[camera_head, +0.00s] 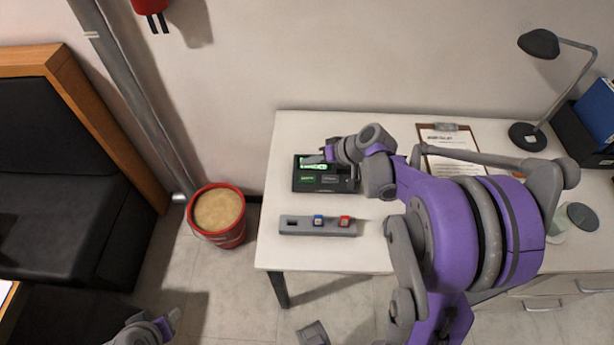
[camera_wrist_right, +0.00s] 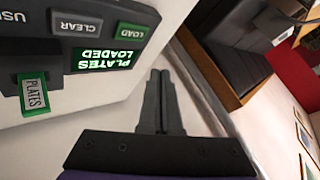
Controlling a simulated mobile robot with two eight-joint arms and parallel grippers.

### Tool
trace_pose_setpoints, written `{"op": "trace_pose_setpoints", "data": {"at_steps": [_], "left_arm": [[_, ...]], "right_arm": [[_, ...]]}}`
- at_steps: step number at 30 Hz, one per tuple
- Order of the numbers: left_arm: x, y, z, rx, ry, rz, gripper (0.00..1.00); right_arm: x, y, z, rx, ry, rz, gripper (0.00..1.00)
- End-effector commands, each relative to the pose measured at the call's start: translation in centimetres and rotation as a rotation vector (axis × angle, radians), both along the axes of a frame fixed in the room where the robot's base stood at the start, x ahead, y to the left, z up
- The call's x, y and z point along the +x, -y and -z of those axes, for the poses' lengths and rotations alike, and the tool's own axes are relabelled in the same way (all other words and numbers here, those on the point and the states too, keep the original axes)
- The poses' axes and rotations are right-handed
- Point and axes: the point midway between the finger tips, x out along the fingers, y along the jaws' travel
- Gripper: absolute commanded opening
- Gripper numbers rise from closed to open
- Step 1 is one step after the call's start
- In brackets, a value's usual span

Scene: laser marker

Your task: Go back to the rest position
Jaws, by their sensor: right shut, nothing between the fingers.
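A dark control box (camera_head: 312,186) stands on the white desk. My right gripper (camera_head: 306,160) hovers at its far-left edge. In the right wrist view my right gripper (camera_wrist_right: 160,72) is shut and empty, just beside the panel (camera_wrist_right: 100,94) and apart from its buttons. The panel's green screen (camera_wrist_right: 106,58) reads "PLATES LOADED". It has a green LOAD button (camera_wrist_right: 133,32) and a dark CLEAR button (camera_wrist_right: 78,24). A green stick (camera_wrist_right: 34,93) labelled "PLATES" is in the panel's USB area. My left gripper (camera_head: 168,322) is at the bottom left; its fingers are unclear.
A grey holder (camera_head: 300,231) on the desk has an empty left slot, a blue stick (camera_head: 319,220) and a red one (camera_head: 345,221). A clipboard (camera_head: 447,158) and a lamp (camera_head: 540,44) stand right. A red bucket (camera_head: 219,233) is on the floor beside the desk.

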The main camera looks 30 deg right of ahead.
Motion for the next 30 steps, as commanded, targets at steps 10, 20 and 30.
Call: {"op": "trace_pose_setpoints", "data": {"at_steps": [10,20,30], "left_arm": [[0.0,0.0,0.0,0.0,0.0,0.0,0.5],[0.0,0.0,-0.1,0.0,0.001,0.0,0.5],[0.5,0.0,-2.3,0.0,0.01,0.0,0.5]], "right_arm": [[0.0,0.0,0.0,0.0,0.0,0.0,0.0],[-0.4,-0.7,-0.3,-0.01,-0.011,-0.005,0.0],[-9.2,-8.5,-4.3,-0.218,-0.159,-0.045,0.0]]}}
